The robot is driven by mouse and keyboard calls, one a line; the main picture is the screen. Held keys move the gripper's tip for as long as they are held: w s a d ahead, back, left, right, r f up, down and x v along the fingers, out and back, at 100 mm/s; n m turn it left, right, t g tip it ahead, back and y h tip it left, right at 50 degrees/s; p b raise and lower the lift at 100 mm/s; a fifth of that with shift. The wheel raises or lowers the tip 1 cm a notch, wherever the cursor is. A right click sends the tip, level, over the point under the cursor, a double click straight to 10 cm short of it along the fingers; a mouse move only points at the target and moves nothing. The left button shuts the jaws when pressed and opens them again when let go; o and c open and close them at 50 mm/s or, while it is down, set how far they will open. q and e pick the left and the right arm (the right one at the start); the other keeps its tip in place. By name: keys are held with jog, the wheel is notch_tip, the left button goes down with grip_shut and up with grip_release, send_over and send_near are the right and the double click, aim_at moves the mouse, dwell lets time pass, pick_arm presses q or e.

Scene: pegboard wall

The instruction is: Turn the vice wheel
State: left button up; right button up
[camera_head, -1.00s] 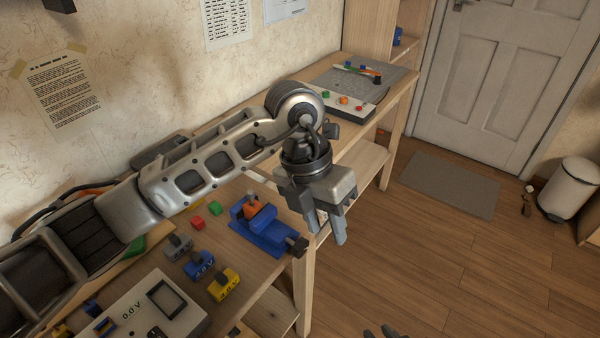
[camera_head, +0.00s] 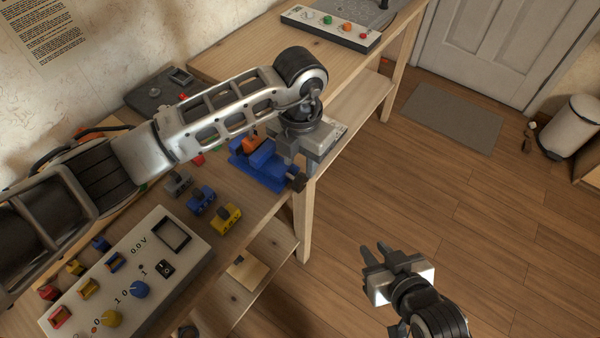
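The blue vice (camera_head: 254,172) sits at the front edge of the workbench, with an orange piece (camera_head: 249,143) at its jaws. Its dark wheel (camera_head: 296,181) sticks out past the bench edge. My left gripper (camera_head: 296,160) points down just behind and above the wheel. Its fingers are mostly hidden, so I cannot tell whether they are open or touch the wheel. My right gripper (camera_head: 375,252) is open and empty, over the floor in front of the bench, well apart from the vice.
Grey, blue and yellow blocks (camera_head: 226,217) stand left of the vice. A white power unit (camera_head: 125,277) with knobs lies at lower left. A control panel (camera_head: 330,28) is on the far bench. The wooden floor (camera_head: 470,230) in front is open.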

aim_at(300, 176)
pick_arm(q)
notch_tip(300, 176, down, 6)
jog(key=shift+f, duration=0.1)
grip_shut()
